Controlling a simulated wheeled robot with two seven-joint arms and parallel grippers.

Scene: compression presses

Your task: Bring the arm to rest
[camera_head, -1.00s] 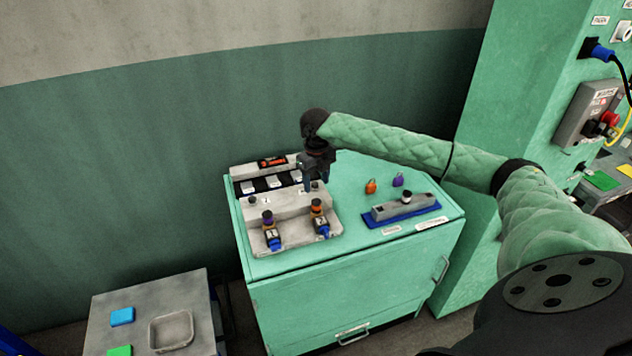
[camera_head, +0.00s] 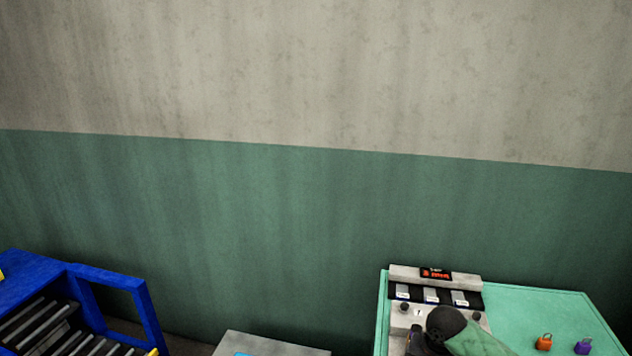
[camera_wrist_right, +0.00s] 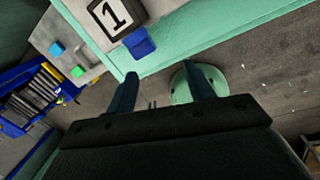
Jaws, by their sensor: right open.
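My right arm enters the head view at the lower right. Its dark wrist (camera_head: 436,328) is in front of the grey fixture on the green cabinet, and the fingers are hidden below the frame edge. In the right wrist view my right gripper (camera_wrist_right: 162,90) is open, with its two dark fingers apart and nothing between them. My left gripper is not in view.
The green cabinet (camera_head: 545,310) carries a grey panel with a red display (camera_head: 436,274), an orange padlock (camera_head: 544,342) and a purple padlock (camera_head: 583,346). A blue-framed roller conveyor (camera_head: 110,285) is at lower left. A grey table (camera_head: 275,345) stands between. The wall behind is bare.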

